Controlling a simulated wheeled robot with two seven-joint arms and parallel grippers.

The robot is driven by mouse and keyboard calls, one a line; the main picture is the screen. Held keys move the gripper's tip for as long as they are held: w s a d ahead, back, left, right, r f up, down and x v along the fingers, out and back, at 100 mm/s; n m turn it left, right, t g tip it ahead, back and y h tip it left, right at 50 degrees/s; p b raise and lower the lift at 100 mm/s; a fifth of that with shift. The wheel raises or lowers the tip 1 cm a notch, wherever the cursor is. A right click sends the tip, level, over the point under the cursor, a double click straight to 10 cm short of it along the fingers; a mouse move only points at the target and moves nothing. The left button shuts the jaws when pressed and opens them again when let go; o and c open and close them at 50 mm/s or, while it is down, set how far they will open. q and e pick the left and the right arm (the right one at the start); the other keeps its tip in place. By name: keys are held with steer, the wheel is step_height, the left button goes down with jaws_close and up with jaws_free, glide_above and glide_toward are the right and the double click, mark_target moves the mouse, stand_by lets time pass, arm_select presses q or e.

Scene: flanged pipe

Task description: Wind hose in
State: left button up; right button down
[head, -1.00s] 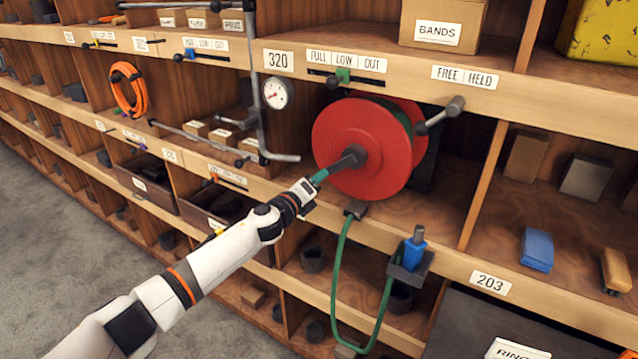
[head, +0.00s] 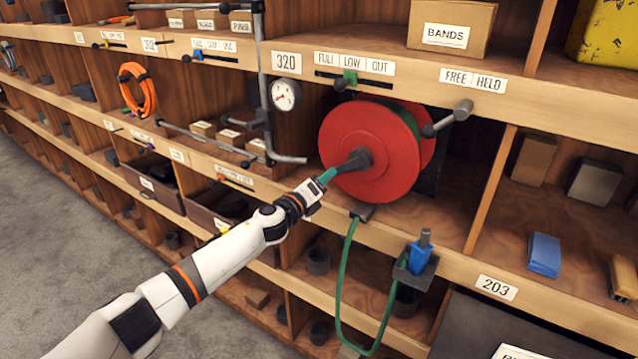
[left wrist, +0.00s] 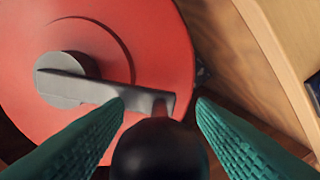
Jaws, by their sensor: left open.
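The hose reel (head: 350,125) is a red drum in the middle bay, with a grey crank (head: 358,160) on its face. In the left wrist view the crank (left wrist: 95,92) points right from the hub and a black round knob (left wrist: 160,150) is at its end. My left gripper (head: 326,178) is open at the crank's end, its green fingers (left wrist: 160,115) either side of the knob. Contact cannot be told. The green hose (head: 342,270) hangs in a loop below the reel, up to a blue nozzle (head: 420,258) in a dark holder. My right gripper is not in view.
A lever (head: 448,118) sits by the FREE/HELD label (head: 473,80). A gauge (head: 285,94) and grey pipe (head: 262,60) stand left of the reel. A blue block (head: 545,255) lies at right.

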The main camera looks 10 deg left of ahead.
arm_select(q)
steer(key=v, duration=1.2)
steer(key=shift+b, duration=0.45)
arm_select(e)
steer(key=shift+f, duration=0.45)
arm_select(q)
steer(key=shift+f, duration=0.1)
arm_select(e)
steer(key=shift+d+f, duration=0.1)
